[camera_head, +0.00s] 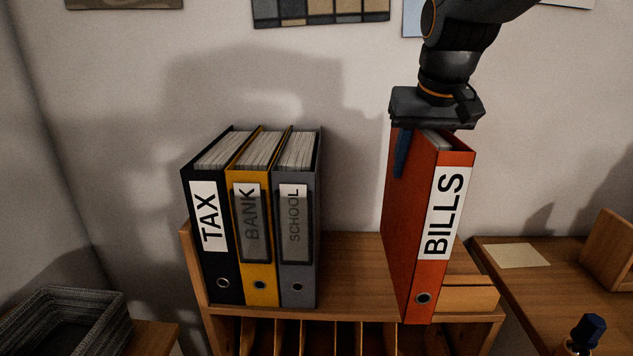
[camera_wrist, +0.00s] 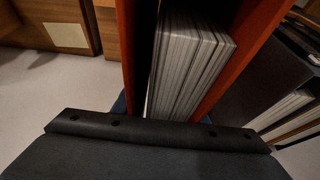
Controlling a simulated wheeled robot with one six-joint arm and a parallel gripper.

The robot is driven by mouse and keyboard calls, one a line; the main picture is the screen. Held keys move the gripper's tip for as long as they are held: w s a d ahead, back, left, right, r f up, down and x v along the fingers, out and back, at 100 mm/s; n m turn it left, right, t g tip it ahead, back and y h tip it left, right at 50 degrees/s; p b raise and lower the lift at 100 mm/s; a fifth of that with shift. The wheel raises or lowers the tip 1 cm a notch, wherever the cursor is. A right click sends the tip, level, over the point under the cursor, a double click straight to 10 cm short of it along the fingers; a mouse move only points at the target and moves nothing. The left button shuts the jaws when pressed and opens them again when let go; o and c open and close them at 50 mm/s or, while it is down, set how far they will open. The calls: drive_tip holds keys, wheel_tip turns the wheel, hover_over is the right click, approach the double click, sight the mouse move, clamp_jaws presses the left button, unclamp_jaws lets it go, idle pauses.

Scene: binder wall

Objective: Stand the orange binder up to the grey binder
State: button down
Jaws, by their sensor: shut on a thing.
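The orange binder (camera_head: 412,230), labelled BILLS, is upright at the right part of the wooden shelf top, leaning slightly. My gripper (camera_head: 430,125) is shut on its upper edge from above; a blue finger shows on its left cover. Its lower front corner overlaps the shelf's front edge; whether it touches the shelf, I cannot tell. The grey binder (camera_head: 299,250), labelled SCHOOL, stands upright to the left, with a clear gap between them. In the wrist view, the orange binder's covers (camera_wrist: 243,50) and pages show past my gripper (camera_wrist: 165,130), with the grey binder (camera_wrist: 262,85) to the right.
A yellow BANK binder (camera_head: 262,285) and a black TAX binder (camera_head: 208,270) stand left of the grey one. The shelf top (camera_head: 352,265) is bare between the grey and orange binders. A desk (camera_head: 540,285) with a paper note (camera_head: 516,255) is at right; a basket (camera_head: 65,310) is at lower left.

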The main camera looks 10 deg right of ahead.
drive_tip(key=w+a+p, duration=0.3)
drive_tip(key=w+a, duration=0.4)
drive_tip(key=w, duration=0.3)
wheel_tip(320, 180, down, 7)
drive_tip(key=p, duration=0.2)
drive_tip(key=shift+w+r, duration=0.15)
drive_tip(key=shift+w, duration=0.1)
drive_tip(key=c, duration=1.1)
unclamp_jaws()
drive_tip(key=shift+s+f, duration=0.1)
drive_tip(key=shift+f, duration=0.1)
drive_tip(key=b+v, duration=0.1)
drive_tip(key=v, duration=1.1)
drive_tip(key=shift+r+b, duration=0.15)
drive_tip(key=shift+b, duration=0.25)
